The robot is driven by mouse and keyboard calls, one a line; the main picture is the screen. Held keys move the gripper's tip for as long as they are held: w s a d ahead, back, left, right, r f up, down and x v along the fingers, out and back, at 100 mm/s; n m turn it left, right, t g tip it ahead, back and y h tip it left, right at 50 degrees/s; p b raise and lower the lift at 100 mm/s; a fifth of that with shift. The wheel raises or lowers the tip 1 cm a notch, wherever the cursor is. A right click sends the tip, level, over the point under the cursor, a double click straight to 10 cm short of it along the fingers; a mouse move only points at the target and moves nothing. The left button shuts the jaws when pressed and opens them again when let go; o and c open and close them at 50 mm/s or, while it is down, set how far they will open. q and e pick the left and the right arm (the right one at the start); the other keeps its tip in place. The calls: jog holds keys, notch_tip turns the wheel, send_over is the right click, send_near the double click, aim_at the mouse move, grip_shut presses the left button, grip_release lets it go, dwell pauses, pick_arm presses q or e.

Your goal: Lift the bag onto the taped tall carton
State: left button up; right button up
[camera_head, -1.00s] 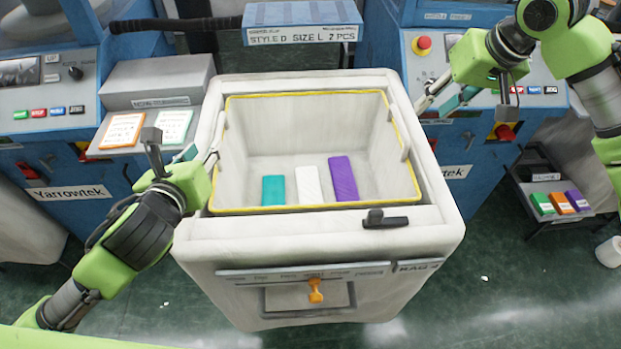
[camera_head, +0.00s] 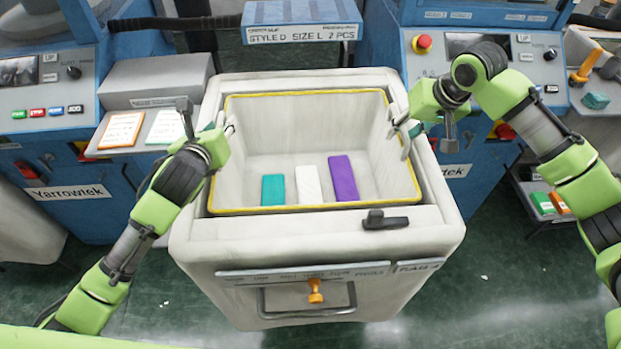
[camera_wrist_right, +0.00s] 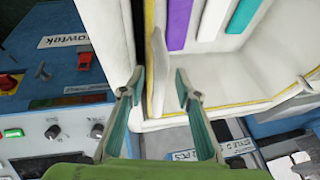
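The bag appears to be the cream open-topped container with a yellow rim (camera_head: 300,93), set in a cream cart. Teal, white and purple packs lie inside it. Its right handle flap (camera_wrist_right: 158,60) stands between the spread fingers of my right gripper (camera_wrist_right: 158,82) in the right wrist view, with gaps beside it. In the head view my right gripper (camera_head: 398,124) is at the bag's right side. My left gripper (camera_head: 224,129) is at the bag's left rim; its fingers are too small to judge. A blue box labelled STYLE D (camera_head: 302,24) is behind; I cannot tell whether it is the carton.
The cream cart (camera_head: 320,240) has a black latch (camera_head: 385,220) and front handle. Blue machines with control panels (camera_head: 50,95) stand on both sides. A low rack with green and orange packs (camera_head: 543,204) is at the right. Green floor shows in front.

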pick_arm(q)
grip_shut()
pick_arm(e)
grip_shut()
pick_arm(q)
jog(key=shift+r, duration=0.15)
pick_arm(e)
jog(key=shift+r, duration=0.15)
